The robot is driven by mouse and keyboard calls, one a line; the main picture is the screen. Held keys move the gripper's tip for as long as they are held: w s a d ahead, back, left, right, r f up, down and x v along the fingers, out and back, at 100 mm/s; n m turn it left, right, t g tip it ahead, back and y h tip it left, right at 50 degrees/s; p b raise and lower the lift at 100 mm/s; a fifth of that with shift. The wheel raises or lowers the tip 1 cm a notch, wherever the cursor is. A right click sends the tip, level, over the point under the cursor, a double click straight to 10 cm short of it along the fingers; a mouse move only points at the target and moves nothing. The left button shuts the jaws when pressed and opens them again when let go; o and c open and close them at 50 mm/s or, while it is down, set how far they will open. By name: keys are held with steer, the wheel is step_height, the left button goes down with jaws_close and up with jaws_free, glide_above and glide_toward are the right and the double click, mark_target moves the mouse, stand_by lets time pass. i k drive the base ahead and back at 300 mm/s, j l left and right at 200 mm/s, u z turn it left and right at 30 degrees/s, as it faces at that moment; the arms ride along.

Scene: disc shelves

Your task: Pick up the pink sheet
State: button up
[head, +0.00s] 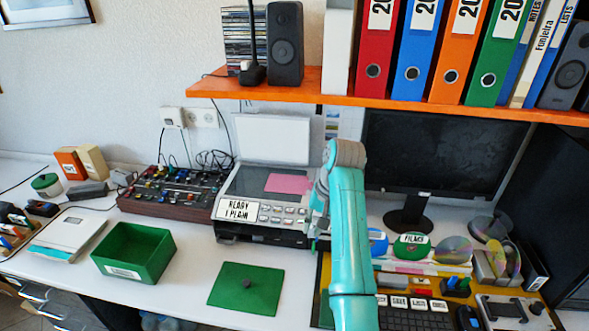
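The pink sheet (288,183) lies flat on the dark glass of the printer-scanner (245,185), whose white lid stands open behind it. My teal arm rises at the right of the printer and bends at a grey joint above it. Part of the arm comes down close to the printer's right side, near the sheet's right end. My gripper's fingers do not show; they seem hidden behind the arm.
An orange shelf (300,86) with speakers and binders hangs above. A monitor (440,155) stands right of the arm. A mixer (172,193), an open green box (112,270) and a green lid (246,290) lie left and in front. Discs stand at right.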

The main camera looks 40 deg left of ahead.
mark_target(276, 183)
steer(key=i+j, duration=0.95)
steer(key=j, duration=0.05)
